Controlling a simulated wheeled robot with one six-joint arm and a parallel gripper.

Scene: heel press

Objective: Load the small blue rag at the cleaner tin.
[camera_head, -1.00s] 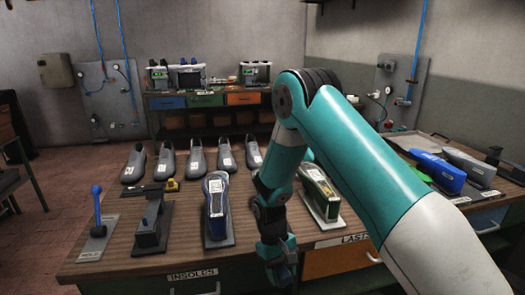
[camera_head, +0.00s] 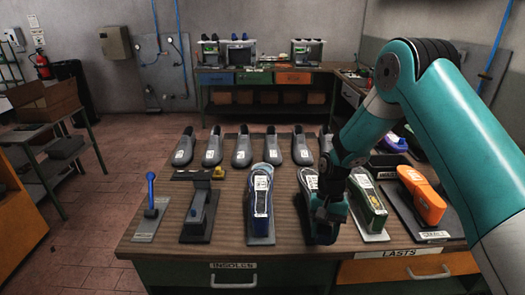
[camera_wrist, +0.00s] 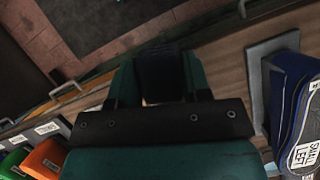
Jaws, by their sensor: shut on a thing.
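My gripper (camera_head: 322,232) points down over the front part of the workbench, between the blue last and the green last. In the wrist view its teal fingers (camera_wrist: 160,85) are shut on a dark thing (camera_wrist: 163,72), mostly hidden by the gripper; I cannot tell whether it is the small blue rag. I make out no cleaner tin in either view. The blue last (camera_head: 262,200) stands upright on its base left of my gripper; its label reads SMALL LEFT in the wrist view (camera_wrist: 300,125).
The green last (camera_head: 370,205) and orange last (camera_head: 421,195) stand right of my gripper. A blue-handled lever (camera_head: 150,195) and a dark stand (camera_head: 200,212) are at the left. Several grey shoes (camera_head: 242,150) line the back. Open floor (camera_head: 95,210) lies left of the bench (camera_head: 290,235).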

